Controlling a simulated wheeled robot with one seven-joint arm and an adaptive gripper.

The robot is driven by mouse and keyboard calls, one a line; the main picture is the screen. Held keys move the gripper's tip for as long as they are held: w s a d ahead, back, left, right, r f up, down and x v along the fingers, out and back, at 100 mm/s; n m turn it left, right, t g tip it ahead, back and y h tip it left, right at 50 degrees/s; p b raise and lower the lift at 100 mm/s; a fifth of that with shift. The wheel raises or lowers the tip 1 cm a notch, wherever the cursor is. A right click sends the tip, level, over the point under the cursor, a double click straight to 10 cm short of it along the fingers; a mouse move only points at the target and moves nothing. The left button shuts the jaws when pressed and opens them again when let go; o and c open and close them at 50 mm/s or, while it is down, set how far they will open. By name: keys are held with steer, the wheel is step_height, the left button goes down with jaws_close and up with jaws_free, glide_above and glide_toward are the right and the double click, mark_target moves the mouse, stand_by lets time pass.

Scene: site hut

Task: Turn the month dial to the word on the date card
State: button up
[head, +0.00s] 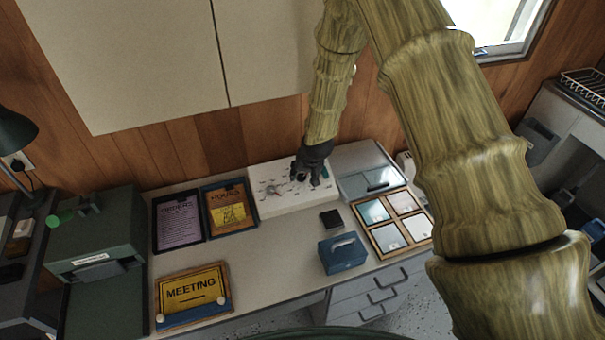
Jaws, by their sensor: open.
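My arm reaches down from the top, and my gripper (309,183) is over the right part of a white panel (268,203) at the back of the desk. Its dark fingers are open and cover part of the panel. Several small dark marks or knobs show on the panel. I cannot tell which is the month dial, nor whether the fingers touch anything. I cannot make out a date card. A yellow sign (193,292) reading "MEETING" stands at the front left.
Two framed boards, one purple (179,222) and one orange (225,199), lie left of the panel. A blue box (343,254), a small black block (330,219) and a wooden tray (376,245) are to the right. The middle of the desk (276,251) is clear.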

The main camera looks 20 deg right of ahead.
steer(key=shift+x, duration=1.1)
steer(key=c, duration=1.1)
steer(key=shift+o, duration=0.2)
steer(key=shift+m, duration=0.3)
steer(key=m+b, duration=0.2)
steer(key=m, duration=0.1)
steer(key=shift+d+f+m, duration=0.1)
steer(key=shift+m, duration=0.3)
steer(key=m+b, duration=0.2)
steer(key=m, duration=0.3)
steer(key=shift+m+b, duration=0.4)
steer(key=shift+m, duration=0.3)
